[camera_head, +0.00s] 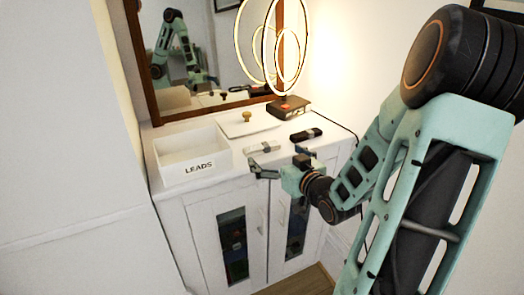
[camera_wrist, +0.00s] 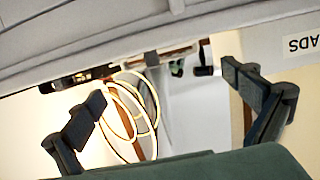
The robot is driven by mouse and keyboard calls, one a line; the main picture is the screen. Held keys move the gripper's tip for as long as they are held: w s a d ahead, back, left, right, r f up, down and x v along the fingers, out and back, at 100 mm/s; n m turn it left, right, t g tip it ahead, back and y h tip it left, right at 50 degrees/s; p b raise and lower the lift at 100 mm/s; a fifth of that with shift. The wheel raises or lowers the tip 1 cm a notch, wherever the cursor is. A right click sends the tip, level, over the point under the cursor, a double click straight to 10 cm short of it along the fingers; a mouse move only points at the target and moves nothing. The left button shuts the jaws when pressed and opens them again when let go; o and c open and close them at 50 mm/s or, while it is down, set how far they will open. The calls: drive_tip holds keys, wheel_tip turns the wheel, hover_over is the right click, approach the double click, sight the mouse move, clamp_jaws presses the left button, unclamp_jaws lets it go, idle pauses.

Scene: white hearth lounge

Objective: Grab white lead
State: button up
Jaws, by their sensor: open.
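A small pale bundle, apparently the white lead (camera_head: 263,147), lies on the white cabinet top (camera_head: 225,178), right of the open white box marked LEADS (camera_head: 190,165). A black bundle (camera_head: 305,135) lies to its right. My gripper (camera_head: 275,160) is open and empty at the front edge of the cabinet, just in front of the pale bundle. In the wrist view my gripper (camera_wrist: 170,100) shows two spread fingers with nothing held. The picture there is upside down, and I cannot clearly make out the pale lead. The box label (camera_wrist: 300,45) shows at its right edge.
A lit ring lamp on a dark base (camera_head: 288,107) stands at the back right, with a dark cord running right. A flat white piece with a brass knob (camera_head: 247,117) lies behind the bundles. A wood-framed mirror (camera_head: 215,60) stands behind. Cabinet doors (camera_head: 230,240) face front.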

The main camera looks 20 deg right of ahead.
sight(264, 147)
drive_tip(key=w, duration=0.2)
drive_tip(key=w+f+b, duration=0.1)
drive_tip(key=w, duration=0.5)
drive_tip(key=shift+a+f+b, duration=0.25)
drive_tip(key=shift+f+b, duration=0.15)
drive_tip(key=c, duration=1)
